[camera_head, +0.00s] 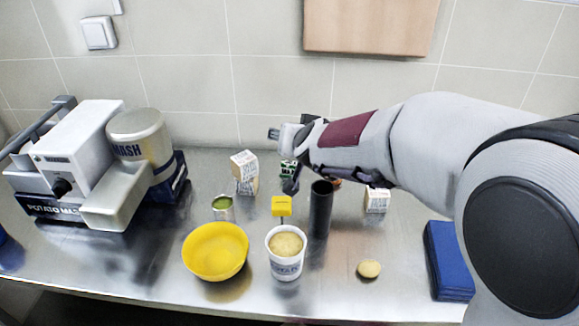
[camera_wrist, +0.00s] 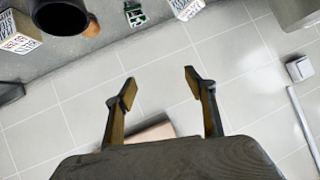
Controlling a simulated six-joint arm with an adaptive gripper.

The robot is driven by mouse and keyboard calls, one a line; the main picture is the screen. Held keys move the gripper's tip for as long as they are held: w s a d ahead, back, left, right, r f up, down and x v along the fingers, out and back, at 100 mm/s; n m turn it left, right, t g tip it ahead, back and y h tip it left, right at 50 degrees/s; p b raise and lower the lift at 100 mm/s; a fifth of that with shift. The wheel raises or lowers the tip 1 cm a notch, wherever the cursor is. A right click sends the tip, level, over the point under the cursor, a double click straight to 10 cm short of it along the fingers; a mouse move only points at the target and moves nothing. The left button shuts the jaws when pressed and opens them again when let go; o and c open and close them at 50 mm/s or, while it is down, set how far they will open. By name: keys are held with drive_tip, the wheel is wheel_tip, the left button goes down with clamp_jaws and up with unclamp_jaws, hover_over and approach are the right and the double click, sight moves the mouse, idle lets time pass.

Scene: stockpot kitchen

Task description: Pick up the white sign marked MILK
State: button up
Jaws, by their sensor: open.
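No white sign with a readable MILK mark shows in either view. A white carton with small print (camera_head: 244,173) stands at the back of the counter in the head view; it also shows at the top edge of the wrist view (camera_wrist: 185,8). A second white printed carton (camera_head: 376,201) stands partly under my forearm, and in the wrist view (camera_wrist: 18,34) it is at top left. I cannot read their print. My gripper (camera_wrist: 160,86) is open and empty, with bare wall tiles between and beyond its fingers. In the head view it is above the back of the counter.
A green labelled thing (camera_head: 288,169), yellow sign (camera_head: 282,206), black cylinder (camera_head: 320,212), open can (camera_head: 222,208), yellow bowl (camera_head: 215,251) and white cup (camera_head: 286,268) crowd the middle. A potato masher machine (camera_head: 90,160) stands left. A potato (camera_head: 369,269) and blue block (camera_head: 448,262) lie right.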

drive_tip(key=w+a+f+m+h, duration=0.1)
drive_tip(key=w+a+f+h, duration=0.15)
drive_tip(key=w+f, duration=0.3)
drive_tip(key=m+t+h, duration=0.1)
drive_tip(key=h, duration=0.2)
approach(288, 163)
drive_tip(key=shift+v, duration=0.8)
drive_tip(key=shift+w+f, duration=0.1)
drive_tip(key=shift+x, duration=2.85)
drive_tip(key=shift+d, duration=0.1)
drive_tip(key=shift+x, duration=3)
drive_tip(key=c, duration=1.2)
